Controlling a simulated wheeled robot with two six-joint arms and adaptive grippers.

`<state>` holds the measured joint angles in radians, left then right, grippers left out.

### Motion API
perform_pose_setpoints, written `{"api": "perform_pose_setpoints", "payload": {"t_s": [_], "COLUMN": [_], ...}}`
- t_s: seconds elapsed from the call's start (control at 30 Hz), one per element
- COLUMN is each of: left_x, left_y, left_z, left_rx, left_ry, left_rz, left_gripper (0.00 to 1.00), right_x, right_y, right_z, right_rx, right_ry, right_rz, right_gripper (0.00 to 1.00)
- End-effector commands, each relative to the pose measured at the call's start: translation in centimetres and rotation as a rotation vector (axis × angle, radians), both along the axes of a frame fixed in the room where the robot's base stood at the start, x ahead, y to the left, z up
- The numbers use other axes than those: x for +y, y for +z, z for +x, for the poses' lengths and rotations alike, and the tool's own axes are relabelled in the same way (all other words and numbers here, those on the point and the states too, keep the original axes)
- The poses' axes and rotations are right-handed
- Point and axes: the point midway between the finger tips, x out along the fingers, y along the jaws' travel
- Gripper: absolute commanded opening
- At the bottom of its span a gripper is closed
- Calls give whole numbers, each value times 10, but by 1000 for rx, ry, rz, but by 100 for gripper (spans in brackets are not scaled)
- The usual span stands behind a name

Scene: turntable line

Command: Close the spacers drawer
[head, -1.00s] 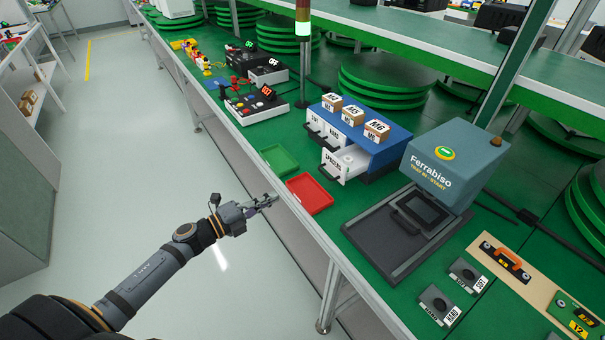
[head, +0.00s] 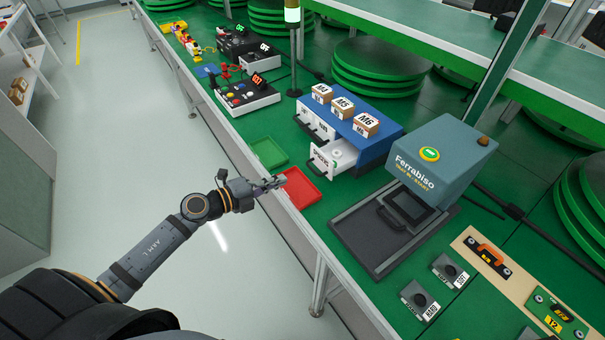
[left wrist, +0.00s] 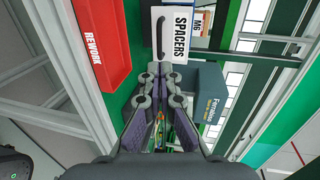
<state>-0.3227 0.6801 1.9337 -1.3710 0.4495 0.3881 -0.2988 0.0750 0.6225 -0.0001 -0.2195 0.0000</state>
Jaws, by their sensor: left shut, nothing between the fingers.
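The spacers drawer (head: 331,157) is pulled out of the blue cabinet (head: 375,143), at the cabinet's front right. Its white front, with the SPACERS label and a dark handle, shows in the left wrist view (left wrist: 181,36) just past my fingertips. My left gripper (head: 281,181) is shut and empty, at the bench edge by the red tray. It also shows in the left wrist view (left wrist: 162,78). A gap between the fingertips and the drawer front shows in the head view. My right gripper is not in view.
The red tray (head: 302,189), marked REWORK, lies in front of the drawer, with a green tray (head: 268,153) to its left. Small boxes stand on the cabinet (head: 343,107). The grey Ferrabiso machine (head: 440,158) stands to the right. Control boxes (head: 247,92) stand farther left.

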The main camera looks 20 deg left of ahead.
Motion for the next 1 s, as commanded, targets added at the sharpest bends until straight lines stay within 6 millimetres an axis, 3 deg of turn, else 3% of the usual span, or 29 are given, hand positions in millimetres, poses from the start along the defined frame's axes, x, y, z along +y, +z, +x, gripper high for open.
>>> {"api": "perform_pose_setpoints", "payload": {"t_s": [0.2,0.43,1.0], "left_x": [-25,-46,-52], "left_y": [-7,-16,-18], "left_z": [35,62,70], "left_rx": [-3,-1,0], "left_ry": [3,1,-1], "left_rz": [-9,-3,1], "left_gripper": [0,0,0], "right_x": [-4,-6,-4], "right_y": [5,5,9], "right_z": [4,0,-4], "right_rx": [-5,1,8], "right_ry": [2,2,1], "right_rz": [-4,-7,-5], "right_gripper": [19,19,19]}}
